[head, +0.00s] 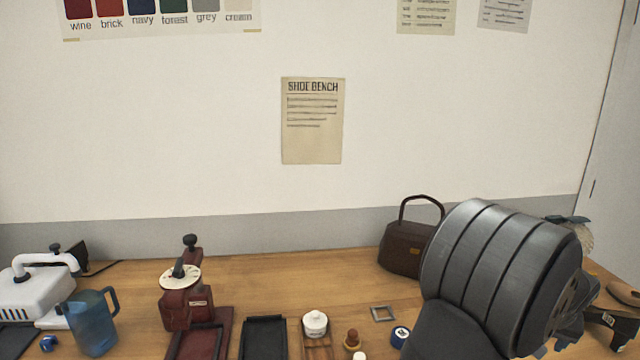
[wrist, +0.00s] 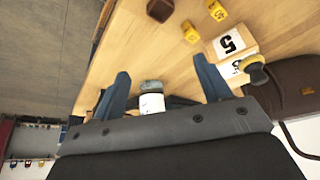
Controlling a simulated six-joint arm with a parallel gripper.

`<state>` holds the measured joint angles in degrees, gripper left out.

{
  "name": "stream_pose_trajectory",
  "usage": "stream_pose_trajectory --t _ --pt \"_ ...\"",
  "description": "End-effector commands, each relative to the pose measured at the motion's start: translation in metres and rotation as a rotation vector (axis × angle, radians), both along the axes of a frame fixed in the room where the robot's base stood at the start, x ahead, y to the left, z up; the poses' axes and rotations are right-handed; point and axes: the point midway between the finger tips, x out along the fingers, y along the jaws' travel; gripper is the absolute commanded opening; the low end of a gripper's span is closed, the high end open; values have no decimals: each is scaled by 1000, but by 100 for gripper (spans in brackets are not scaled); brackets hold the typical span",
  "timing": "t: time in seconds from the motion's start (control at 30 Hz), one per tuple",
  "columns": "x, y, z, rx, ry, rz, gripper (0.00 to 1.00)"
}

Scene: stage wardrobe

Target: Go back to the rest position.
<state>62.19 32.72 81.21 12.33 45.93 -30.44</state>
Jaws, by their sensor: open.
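My gripper (wrist: 161,67) shows in the wrist view, its two blue fingers spread wide apart with nothing held between them. A small jar with a white label and grey lid (wrist: 152,99) shows in the gap between the fingers, partly hidden by the gripper body; I cannot tell its distance. In the head view my large grey arm link fills the lower right and hides much of the table there. I cannot make out the fingers clearly in that view.
The wooden table (head: 270,275) holds a dark brown handbag (head: 405,250), a red press (head: 187,305), a blue jug (head: 90,322), a white steam press (head: 38,290), a black tray (head: 263,340) and a white lidded pot (head: 315,323).

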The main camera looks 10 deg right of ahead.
Motion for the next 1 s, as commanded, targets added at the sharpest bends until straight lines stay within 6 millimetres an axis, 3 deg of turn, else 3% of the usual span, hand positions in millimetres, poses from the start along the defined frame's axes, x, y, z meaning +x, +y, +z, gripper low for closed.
stream_pose_trajectory --t 0.6,0.73,1.0 --pt "-75 -100 -6 0 1 -168 70" --pt "-48 -96 -20 1 3 -159 70" --pt "-26 -96 -33 1 1 -161 70"
